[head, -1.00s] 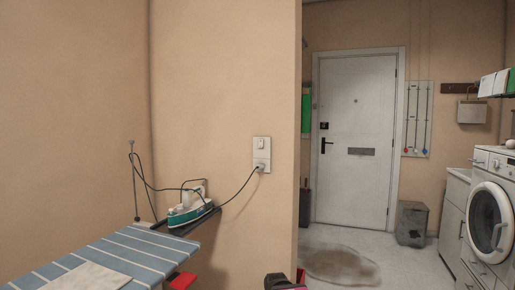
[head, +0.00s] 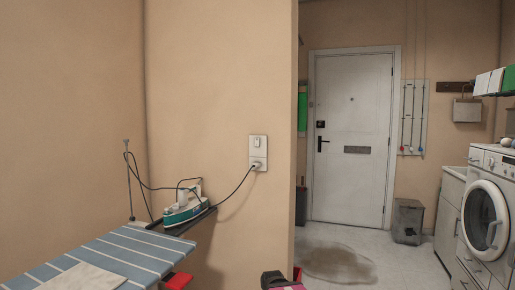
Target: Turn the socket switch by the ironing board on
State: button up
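The white socket switch (head: 258,142) is the upper part of a wall plate on the tan wall, right of the ironing board. A plug (head: 257,166) sits in the socket below it, with a black cord running left to the iron. Whether the switch is on or off is too small to tell. The blue striped ironing board (head: 122,252) is at the lower left. The teal and white iron (head: 184,208) stands on the rest at its far end. My gripper is not clearly seen; a dark and pinkish shape at the bottom edge cannot be made out.
The wall ends at a corner just right of the socket. Beyond it are a white door (head: 352,140), a grey bin (head: 408,221), a brown floor patch (head: 340,264) and a washing machine (head: 486,210) at the right. The floor between is mostly clear.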

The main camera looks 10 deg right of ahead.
dwell(0.4)
grip_shut()
dwell(1.6)
